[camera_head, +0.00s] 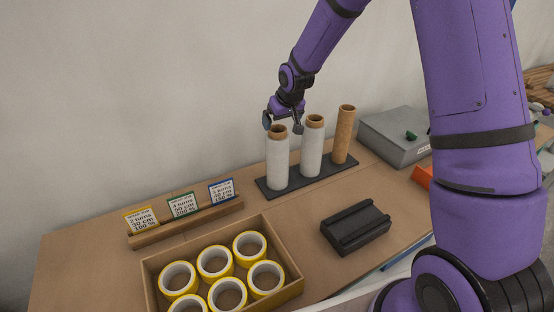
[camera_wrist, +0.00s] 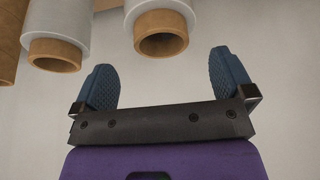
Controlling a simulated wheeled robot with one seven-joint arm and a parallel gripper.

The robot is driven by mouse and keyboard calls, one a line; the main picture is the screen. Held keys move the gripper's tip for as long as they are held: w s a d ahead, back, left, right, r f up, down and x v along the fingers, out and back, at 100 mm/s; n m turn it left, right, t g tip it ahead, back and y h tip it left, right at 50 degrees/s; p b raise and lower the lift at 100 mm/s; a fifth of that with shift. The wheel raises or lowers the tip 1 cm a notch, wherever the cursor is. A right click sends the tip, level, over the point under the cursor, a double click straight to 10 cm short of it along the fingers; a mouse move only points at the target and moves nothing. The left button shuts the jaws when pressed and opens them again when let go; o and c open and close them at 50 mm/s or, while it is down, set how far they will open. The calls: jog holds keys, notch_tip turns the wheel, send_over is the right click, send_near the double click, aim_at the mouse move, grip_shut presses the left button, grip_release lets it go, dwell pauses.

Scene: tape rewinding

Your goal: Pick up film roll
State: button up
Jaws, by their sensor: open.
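Two white film rolls with brown cores stand upright on a dark base (camera_head: 268,191), a left one (camera_head: 278,160) and a middle one (camera_head: 312,150). A bare brown tube (camera_head: 344,135) stands at the right. My gripper (camera_head: 282,121) is open and empty near the top of the left roll. In the wrist view, my gripper (camera_wrist: 163,80) has its blue pads apart. The left roll (camera_wrist: 158,12) is ahead of the gap between them, with no contact visible. The middle roll (camera_wrist: 64,20) and bare tube (camera_wrist: 12,35) are farther left there.
An open box (camera_head: 152,276) with several yellow-edged tape rolls is at the front. Three small signs (camera_head: 182,205) stand in a wooden holder behind it. A black block (camera_head: 355,227) lies right of the box. A grey box (camera_head: 392,136) is at the back right. The wall is close behind.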

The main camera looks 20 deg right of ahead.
aim_at(277, 131)
jog(key=shift+x, duration=3.15)
jog(key=shift+s, duration=0.1)
jog(key=c, duration=1.5)
